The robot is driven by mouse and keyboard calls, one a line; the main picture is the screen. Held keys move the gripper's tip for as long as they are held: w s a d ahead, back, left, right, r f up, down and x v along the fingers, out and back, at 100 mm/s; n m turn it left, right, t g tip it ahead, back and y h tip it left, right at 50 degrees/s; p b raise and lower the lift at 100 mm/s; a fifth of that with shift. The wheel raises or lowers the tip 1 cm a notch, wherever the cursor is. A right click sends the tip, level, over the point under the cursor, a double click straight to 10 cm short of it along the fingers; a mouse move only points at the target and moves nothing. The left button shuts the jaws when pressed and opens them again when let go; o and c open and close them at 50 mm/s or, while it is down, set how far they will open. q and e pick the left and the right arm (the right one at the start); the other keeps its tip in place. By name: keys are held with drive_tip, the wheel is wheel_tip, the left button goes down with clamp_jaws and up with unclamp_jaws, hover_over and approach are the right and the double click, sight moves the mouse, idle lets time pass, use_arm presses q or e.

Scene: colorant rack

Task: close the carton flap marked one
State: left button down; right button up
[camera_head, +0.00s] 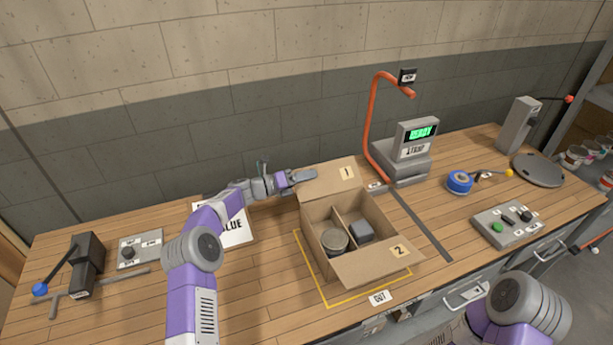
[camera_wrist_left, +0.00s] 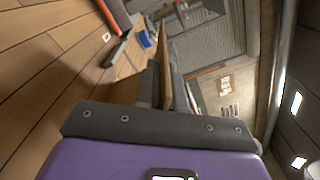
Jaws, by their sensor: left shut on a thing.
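An open cardboard carton (camera_head: 318,237) stands on the bench inside a yellow outline. Its flap marked 1 (camera_head: 330,182) stands open at the back, tilted outward, and its flap marked 2 (camera_head: 378,262) lies open toward the front. My left gripper (camera_head: 303,176) is at the upper left edge of flap 1, shut on it. In the left wrist view a thin brown flap edge (camera_wrist_left: 164,75) runs up from the gripper; the fingertips are hard to make out there. Only part of my right arm shows, and its gripper is out of view.
The carton holds a round tin (camera_head: 335,240) and a grey block (camera_head: 361,231), split by a divider. A red bent pipe (camera_head: 366,120) and a display unit (camera_head: 413,150) stand right behind the carton. A button box (camera_head: 507,225) lies at right.

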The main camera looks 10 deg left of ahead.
use_arm(q)
drive_tip(key=shift+s+d+r+m, duration=0.15)
drive_tip(key=shift+s+r+m, duration=0.1)
drive_tip(key=shift+r+m, duration=0.35)
drive_tip(key=shift+s+d+r+p, duration=0.1)
drive_tip(key=shift+s+d+p, duration=0.15)
drive_tip(key=shift+p, duration=0.55)
idle(0.5)
drive_tip(key=c, duration=1.3)
unclamp_jaws()
drive_tip(key=shift+a, duration=0.1)
drive_tip(key=v, duration=0.7)
drive_tip(key=shift+s+a+p, duration=0.15)
drive_tip(key=shift+s+p, duration=0.1)
drive_tip(key=shift+p, duration=0.05)
